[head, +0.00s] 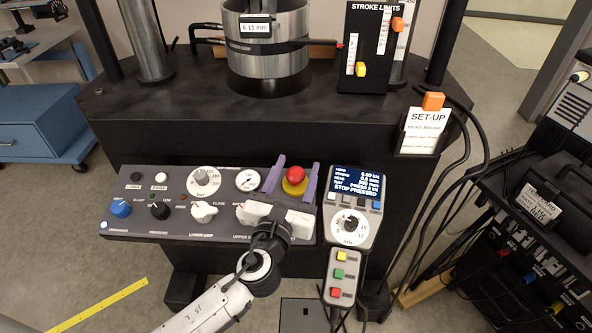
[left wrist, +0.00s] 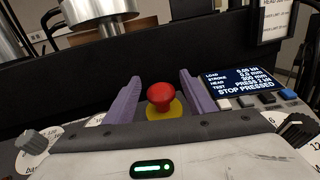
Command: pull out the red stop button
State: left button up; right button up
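The red stop button (head: 296,174) sits on a yellow base (head: 293,187) at the right part of the grey control panel (head: 150,216). It also shows in the left wrist view (left wrist: 161,97), where its mushroom head stands above the yellow base. My left gripper (head: 292,175) has two purple fingers spread wide, one on each side of the button. In the left wrist view a gap shows between the button and each finger (left wrist: 160,95). The pendant display (head: 357,184) reads "STOP PRESSED". My right gripper is not in view.
A pendant with a dial (head: 349,223) and a small box with coloured buttons (head: 342,276) stand right of the panel. Knobs and a gauge (head: 248,180) lie left of the button. The black machine frame (head: 220,130) rises behind.

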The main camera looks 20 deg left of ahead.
pick_arm(q)
jog(key=shift+f, duration=0.1)
jog(key=s, duration=0.9)
jog(key=shift+s+d, duration=0.1)
jog(key=shift+d, duration=0.2)
jog(key=shift+s, duration=0.55)
